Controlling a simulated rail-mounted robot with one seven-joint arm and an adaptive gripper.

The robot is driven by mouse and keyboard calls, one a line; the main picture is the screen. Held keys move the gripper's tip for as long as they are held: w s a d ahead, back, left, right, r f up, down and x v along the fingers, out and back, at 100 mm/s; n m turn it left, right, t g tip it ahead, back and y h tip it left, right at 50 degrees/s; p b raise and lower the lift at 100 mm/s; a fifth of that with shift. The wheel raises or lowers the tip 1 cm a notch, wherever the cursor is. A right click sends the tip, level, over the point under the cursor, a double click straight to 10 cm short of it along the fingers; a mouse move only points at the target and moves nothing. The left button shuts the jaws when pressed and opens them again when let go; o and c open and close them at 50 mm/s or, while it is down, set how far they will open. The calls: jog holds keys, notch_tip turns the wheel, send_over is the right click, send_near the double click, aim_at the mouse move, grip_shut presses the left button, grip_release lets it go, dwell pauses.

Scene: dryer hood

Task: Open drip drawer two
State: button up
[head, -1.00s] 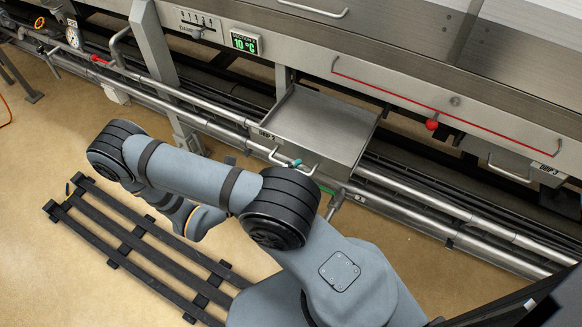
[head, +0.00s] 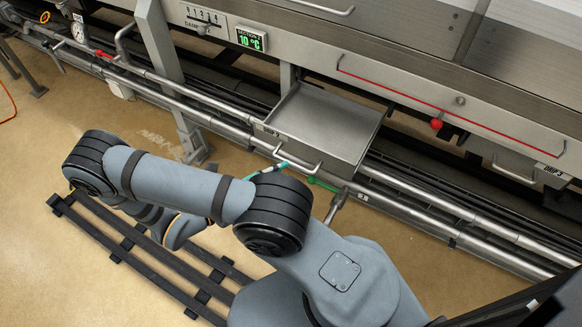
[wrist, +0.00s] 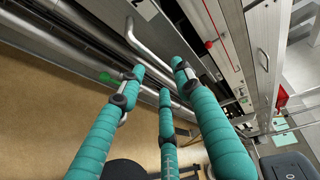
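A steel drip drawer (head: 325,125) stands pulled out from under the dryer in the head view, its shallow tray showing. A small label (head: 268,131) on its front is hard to read. Its bar handle (head: 314,168) faces me and also shows in the wrist view (wrist: 146,50). My gripper (wrist: 158,77) has three teal fingers, spread apart with nothing between them. The handle lies just beyond the fingertips. In the head view, teal fingertips (head: 284,167) show close to the handle's left end; my arm hides the rest. Whether any finger touches the handle, I cannot tell.
Steel pipes (head: 440,208) run along the machine beneath the drawer. Another drawer, marked DRIP-3 (head: 515,170), sits to the right. A red bar with a red knob (head: 436,124) is above. A black slatted rack (head: 135,245) lies on the floor at left.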

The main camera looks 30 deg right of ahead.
aim_at(295, 167)
jog(key=v, duration=0.6)
jog(key=shift+a, duration=0.2)
jog(key=shift+d, duration=0.15)
jog(key=x, duration=1.2)
jog(key=shift+w+d, duration=0.1)
jog(key=shift+w, duration=0.05)
jog(key=shift+w+d, duration=0.15)
jog(key=shift+d, duration=0.2)
